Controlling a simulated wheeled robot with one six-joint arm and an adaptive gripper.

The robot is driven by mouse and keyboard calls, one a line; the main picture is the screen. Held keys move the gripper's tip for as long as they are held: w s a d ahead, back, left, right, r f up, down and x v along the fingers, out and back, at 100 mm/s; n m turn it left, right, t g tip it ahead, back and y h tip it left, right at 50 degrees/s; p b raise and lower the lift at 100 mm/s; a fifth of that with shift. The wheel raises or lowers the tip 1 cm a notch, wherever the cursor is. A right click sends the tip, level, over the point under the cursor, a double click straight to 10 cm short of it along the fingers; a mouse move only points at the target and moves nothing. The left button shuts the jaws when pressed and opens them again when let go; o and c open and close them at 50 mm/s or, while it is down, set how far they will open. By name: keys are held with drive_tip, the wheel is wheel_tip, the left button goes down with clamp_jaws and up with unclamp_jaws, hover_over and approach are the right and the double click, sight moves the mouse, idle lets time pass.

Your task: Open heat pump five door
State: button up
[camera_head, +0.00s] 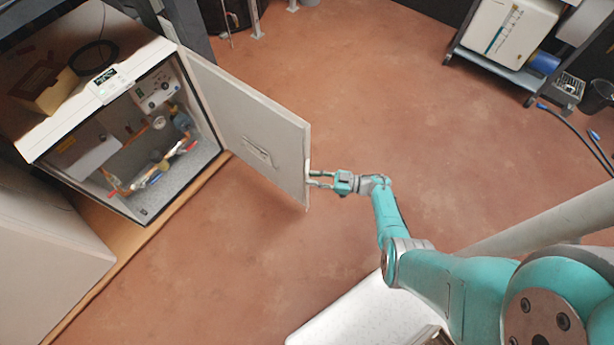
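The heat pump (108,82) is a pale cabinet at the upper left, with its inside in view: pipes, a gauge and a control panel. Its door (250,125) is swung wide open to the right, standing out from the cabinet's right side. My gripper (312,180) is at the door's free outer edge, its fingers pointing left. The two fingers look spread apart, with the tips at or very near the edge. I cannot tell whether they touch it. No number is readable on the cabinet.
Brown floor (380,90) is clear around the door and beyond my gripper. A cardboard box (44,88) and a black cable (95,56) lie on the cabinet. A cart (497,72) with a white unit stands at the upper right. Another pale cabinet (45,265) is at the lower left.

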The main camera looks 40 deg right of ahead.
drive_tip(key=v, duration=0.9)
idle(0.3)
drive_tip(key=s+a+r+m+t+h, duration=0.2)
drive_tip(key=s+a+r+t+h, duration=0.15)
drive_tip(key=a, duration=0.45)
drive_tip(key=s+a+r+m+t+h, duration=0.1)
drive_tip(key=s+a+r+t+h, duration=0.25)
drive_tip(key=a, duration=0.45)
drive_tip(key=s+a+r+m+g+h, duration=0.1)
drive_tip(key=s+r+m+g+h, duration=0.3)
drive_tip(key=s+r, duration=1.7)
wheel_tip(320, 180, up, 4)
drive_tip(key=shift+s+a+f+m+h, duration=0.1)
drive_tip(key=shift+s+a+m+h, duration=0.3)
drive_tip(key=shift+m+h, duration=0.75)
